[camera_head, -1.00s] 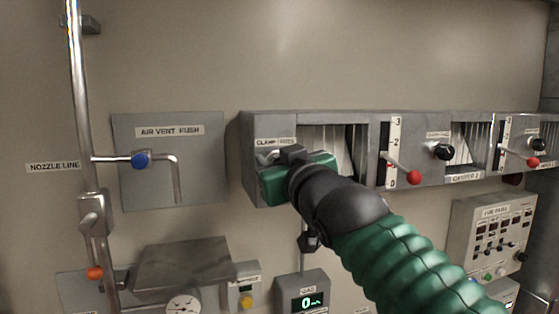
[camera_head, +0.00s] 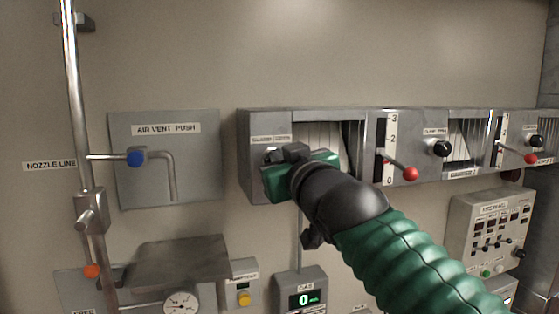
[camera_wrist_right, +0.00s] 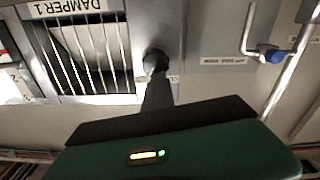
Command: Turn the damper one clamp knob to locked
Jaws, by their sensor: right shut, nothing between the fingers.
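The damper one panel (camera_head: 258,185) is the left grey box of the row on the wall, with a slatted opening (camera_head: 322,136). A worn label (camera_head: 271,139) is above my right gripper. My right gripper (camera_head: 272,157) is shut in front of this panel, its green body covering the clamp knob in the head view. In the right wrist view the dark round knob (camera_wrist_right: 155,61) sits beside the "DAMPER 1" opening (camera_wrist_right: 85,58). The shut fingers (camera_wrist_right: 157,93) point at it, overlapping its lower edge; I cannot tell whether they touch. My left gripper is not in view.
A damper lever with a red ball (camera_head: 411,174) and another black knob (camera_head: 441,149) are to the right. The air vent panel (camera_head: 195,190) with its blue-knobbed pipe is on the left. A gas meter (camera_head: 302,284) hangs below.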

